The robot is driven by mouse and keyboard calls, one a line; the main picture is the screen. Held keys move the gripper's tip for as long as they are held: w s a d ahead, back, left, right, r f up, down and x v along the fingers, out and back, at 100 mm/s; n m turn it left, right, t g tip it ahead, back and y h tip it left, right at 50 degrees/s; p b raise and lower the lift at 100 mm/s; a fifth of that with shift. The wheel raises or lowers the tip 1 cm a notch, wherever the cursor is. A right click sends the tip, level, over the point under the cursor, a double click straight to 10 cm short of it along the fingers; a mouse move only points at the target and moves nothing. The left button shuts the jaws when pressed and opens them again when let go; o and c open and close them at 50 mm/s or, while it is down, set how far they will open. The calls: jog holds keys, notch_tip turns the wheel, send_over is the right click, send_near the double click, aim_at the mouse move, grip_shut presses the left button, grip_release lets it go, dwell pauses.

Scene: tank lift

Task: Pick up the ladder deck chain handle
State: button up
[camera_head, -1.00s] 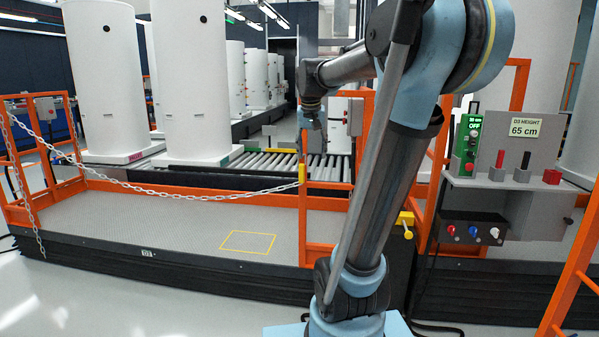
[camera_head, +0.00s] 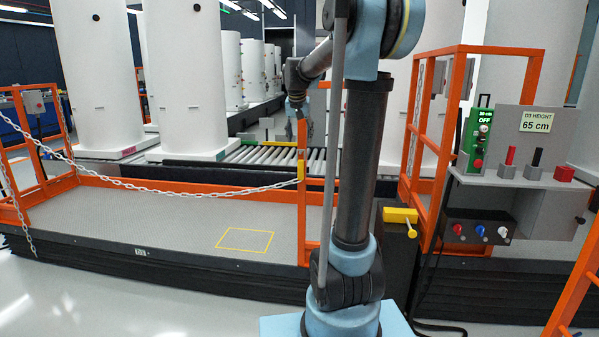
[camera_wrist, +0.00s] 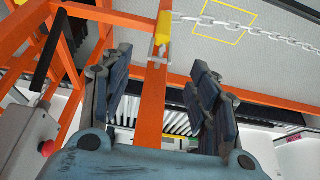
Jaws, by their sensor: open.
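The yellow chain handle (camera_head: 301,170) sits at the upper part of an orange post, at the right end of the white chain (camera_head: 200,191). In the wrist view the handle (camera_wrist: 162,28) is at the top middle, upright against the orange post, with the chain (camera_wrist: 240,30) running off to the right. My gripper (camera_wrist: 155,75) is open and empty, its dark fingers spread to either side of the post in the picture. The handle appears beyond the fingertips, apart from them. In the head view my gripper (camera_head: 297,103) is small, above the handle.
Orange rails surround the grey deck (camera_head: 170,217), marked with a yellow square. A roller conveyor (camera_head: 285,156) and white tanks (camera_head: 185,70) stand behind. A grey box with a red button (camera_wrist: 30,135) is at left in the wrist view. A control panel (camera_head: 525,150) is at right.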

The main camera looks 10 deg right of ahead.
aim_at(301, 151)
jog(key=x, duration=0.4)
jog(key=shift+f, duration=0.1)
jog(key=shift+x, duration=2.75)
jog(key=shift+w, duration=0.15)
grip_shut()
